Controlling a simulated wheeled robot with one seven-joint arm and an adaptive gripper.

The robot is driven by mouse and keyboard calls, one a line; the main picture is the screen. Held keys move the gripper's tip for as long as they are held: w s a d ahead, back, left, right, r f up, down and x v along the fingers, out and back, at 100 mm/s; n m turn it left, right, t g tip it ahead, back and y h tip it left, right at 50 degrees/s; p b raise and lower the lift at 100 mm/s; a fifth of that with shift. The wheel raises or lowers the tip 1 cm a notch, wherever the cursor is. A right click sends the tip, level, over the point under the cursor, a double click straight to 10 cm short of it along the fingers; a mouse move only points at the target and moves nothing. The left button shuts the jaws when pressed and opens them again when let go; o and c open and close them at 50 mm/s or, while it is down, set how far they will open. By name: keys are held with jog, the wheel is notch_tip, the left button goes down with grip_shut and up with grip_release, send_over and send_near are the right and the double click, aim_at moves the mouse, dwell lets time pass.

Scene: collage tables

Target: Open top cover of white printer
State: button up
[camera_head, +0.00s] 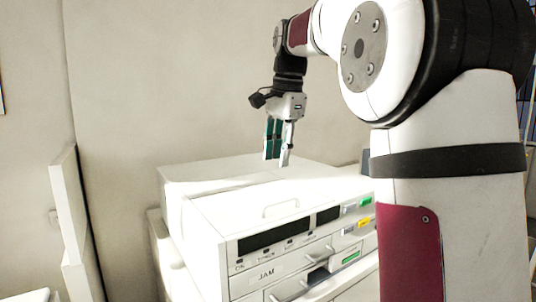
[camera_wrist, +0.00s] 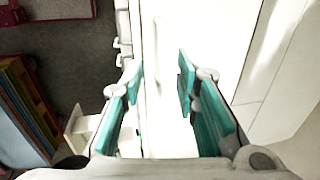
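The white printer (camera_head: 228,212) stands in the middle of the head view, with a dark display strip and a "JAM" label on its front. Its flat top cover (camera_head: 240,200) appears closed, with a small pale handle (camera_head: 281,206) near its front edge. My gripper (camera_head: 277,161) points down over the printer's top, behind the handle, and looks apart from it. In the wrist view my gripper (camera_wrist: 159,84) has its teal-padded fingers spread with nothing held between them. The bright white printer surface (camera_wrist: 210,35) lies below; its edges are washed out there.
Drawers with handles (camera_head: 290,289) and green and yellow labels (camera_head: 366,201) are on the printer's front. A white upright panel (camera_head: 69,205) stands at the left by the wall. The wrist view shows dark floor (camera_wrist: 75,65) and a shelf of colored items (camera_wrist: 28,95) at left.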

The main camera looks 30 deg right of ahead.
jog(key=s+a+r+n, duration=0.1)
jog(key=s+a+n, duration=0.3)
jog(key=s+a, duration=0.1)
jog(key=shift+s+a+r+t+p, duration=0.25)
jog(key=shift+s+a+t+p, duration=0.15)
jog(key=shift+a, duration=0.2)
jog(key=shift+w, duration=0.1)
